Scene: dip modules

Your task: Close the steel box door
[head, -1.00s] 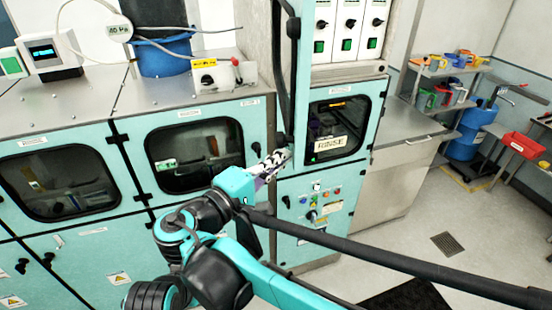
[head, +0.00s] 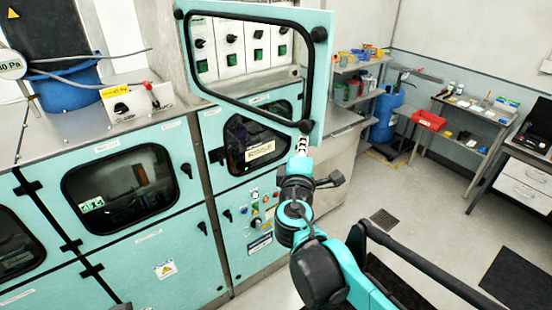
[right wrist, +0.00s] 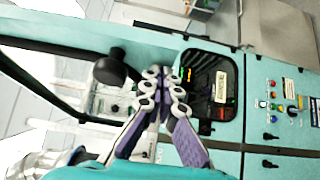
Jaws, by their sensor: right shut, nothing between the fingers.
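The door (head: 326,80) is a teal panel with a black-edged window and black knobs at its corners. It stands open in the upper middle of the head view, in front of the switch panels. In the right wrist view its teal frame (right wrist: 100,35) runs across the upper left, with a black knob near the fingers. My right gripper (head: 303,143) is shut and empty, at the door's lower right corner below a knob. Its fingers (right wrist: 165,82) meet in the right wrist view. I cannot tell if they touch the door. My left gripper is not in view.
Below the door is a cabinet window with a RINSE label (head: 260,151) and a button panel (head: 262,205). A closed teal door (head: 150,245) lies to the left. A steel bench, blue barrel (head: 388,115) and shelves stand right. Floor at right is partly clear.

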